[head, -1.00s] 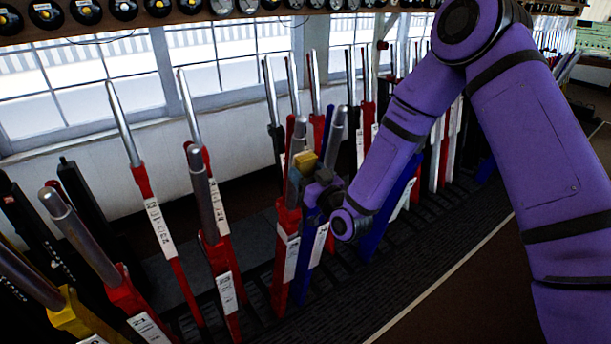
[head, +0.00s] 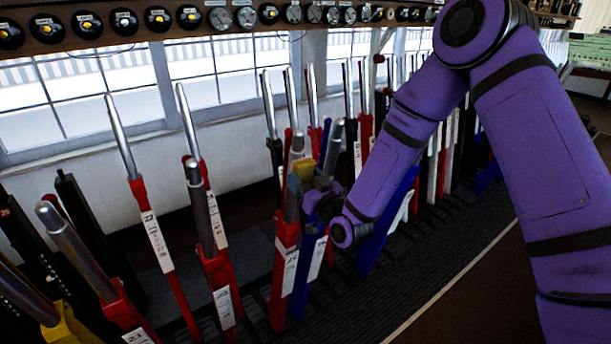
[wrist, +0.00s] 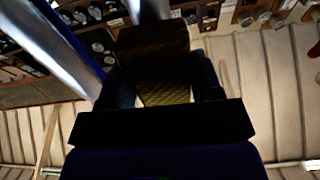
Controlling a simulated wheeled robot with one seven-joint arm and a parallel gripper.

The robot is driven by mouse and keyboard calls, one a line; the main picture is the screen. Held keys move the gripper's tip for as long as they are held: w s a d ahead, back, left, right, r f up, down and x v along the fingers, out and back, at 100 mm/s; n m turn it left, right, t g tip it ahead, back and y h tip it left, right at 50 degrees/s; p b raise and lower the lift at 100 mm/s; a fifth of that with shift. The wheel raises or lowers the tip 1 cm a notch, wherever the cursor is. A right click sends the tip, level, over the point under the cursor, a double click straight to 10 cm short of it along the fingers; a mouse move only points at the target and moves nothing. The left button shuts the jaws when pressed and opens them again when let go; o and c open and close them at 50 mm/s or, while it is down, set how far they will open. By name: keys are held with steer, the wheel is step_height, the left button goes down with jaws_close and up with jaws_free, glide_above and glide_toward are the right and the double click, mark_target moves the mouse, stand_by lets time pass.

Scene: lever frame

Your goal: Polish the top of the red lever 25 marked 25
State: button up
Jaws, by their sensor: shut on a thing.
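My gripper (head: 304,190) is shut on a yellow-brown textured pad (head: 304,167), which also shows between the fingers in the wrist view (wrist: 163,65). In the head view the pad is beside the silver handle of a red lever (head: 286,250) with a white label. The label's number is too small to read, so I cannot tell whether this is lever 25. In the wrist view a silver shaft (wrist: 148,9) shows just beyond the pad's far end. I cannot tell whether they touch.
A blue lever (head: 306,275) stands close on the right of the red one. Other red levers (head: 153,235) with silver handles stand to the left, and more stand behind my arm. A shelf with round dials (head: 245,17) runs above the windows. The dark floor at lower right is clear.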

step_height(320, 180, down, 6)
steer(key=w, duration=0.1)
steer(key=shift+a, duration=0.4)
stand_by(0.4)
steer(key=v, duration=0.6)
stand_by(0.5)
steer(key=v, duration=0.3)
stand_by(0.5)
steer(key=shift+w+r, duration=0.1)
steer(key=shift+w, duration=0.05)
steer(key=x, duration=0.6)
steer(key=shift+w+a, duration=0.2)
steer(key=shift+w, duration=0.05)
stand_by(0.4)
